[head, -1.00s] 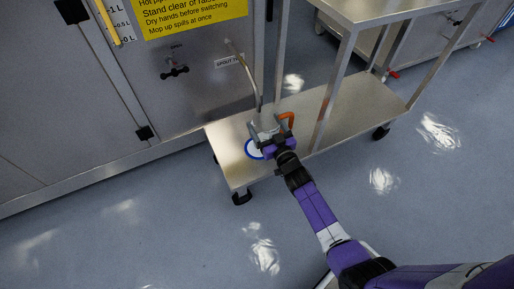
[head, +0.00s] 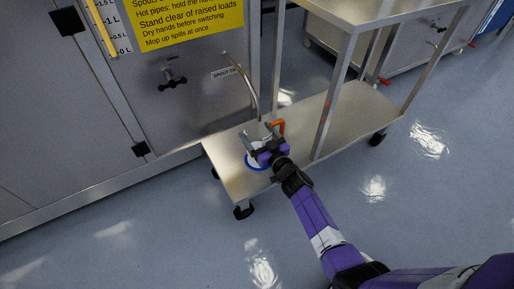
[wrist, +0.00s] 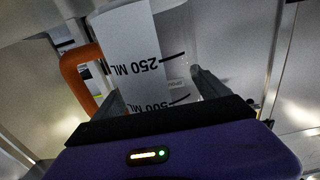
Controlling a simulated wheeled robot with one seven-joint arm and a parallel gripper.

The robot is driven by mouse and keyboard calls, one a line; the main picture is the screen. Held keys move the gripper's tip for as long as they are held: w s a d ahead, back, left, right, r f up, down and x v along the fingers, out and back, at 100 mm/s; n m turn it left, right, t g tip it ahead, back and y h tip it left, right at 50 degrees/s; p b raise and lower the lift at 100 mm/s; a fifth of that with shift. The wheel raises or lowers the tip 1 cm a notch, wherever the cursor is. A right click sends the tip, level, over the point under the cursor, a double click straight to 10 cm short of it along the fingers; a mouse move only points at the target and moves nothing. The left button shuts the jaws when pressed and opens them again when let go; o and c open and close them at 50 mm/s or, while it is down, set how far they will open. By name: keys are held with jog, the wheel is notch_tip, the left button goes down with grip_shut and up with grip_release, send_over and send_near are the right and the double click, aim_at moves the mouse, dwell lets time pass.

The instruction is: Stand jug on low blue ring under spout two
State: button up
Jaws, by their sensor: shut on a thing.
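The clear jug (wrist: 175,45) with dark volume marks and an orange handle (head: 278,126) is in my gripper (head: 265,145). In the wrist view, the fingers are on either side of the jug, with the handle (wrist: 76,78) to the left. The low blue ring (head: 249,164) lies on the trolley's lower shelf, partly covered by my gripper. I cannot tell whether the jug's base touches the ring or shelf.
The trolley's lower shelf (head: 350,110) is bare to the right of the jug. A trolley post (head: 324,110) stands close right of my gripper. A valve handle (head: 173,80) is on the panel, below a yellow warning sign (head: 190,22). Open floor lies in front.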

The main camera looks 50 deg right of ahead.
jog(key=shift+f+b, duration=1.4)
jog(key=shift+f, duration=0.85)
jog(key=shift+f, duration=0.2)
jog(key=o, duration=1.4)
jog(key=shift+c, duration=0.2)
jog(key=shift+r, duration=0.2)
jog(key=p+v, duration=0.3)
jog(key=v, duration=0.9)
jog(key=shift+s+p, duration=0.15)
jog(key=shift+p, duration=0.2)
jog(key=s+a+r+n+g+y, duration=0.1)
jog(key=s+a+r, duration=0.2)
jog(key=s+a, duration=0.5)
jog(key=s+a+r+n+y, duration=0.1)
jog(key=s+a+r+y, duration=0.15)
jog(key=s+a, duration=0.5)
jog(key=s+a+r, duration=0.3)
jog(key=s+r, duration=0.3)
jog(key=r, duration=0.2)
jog(key=s+a+r+n+g+y, duration=0.1)
jog(key=s+a+r, duration=0.2)
jog(key=s+r, duration=0.4)
jog(key=shift+a+r+g, duration=0.2)
jog(key=shift+r+g, duration=0.1)
jog(key=shift+r, duration=0.15)
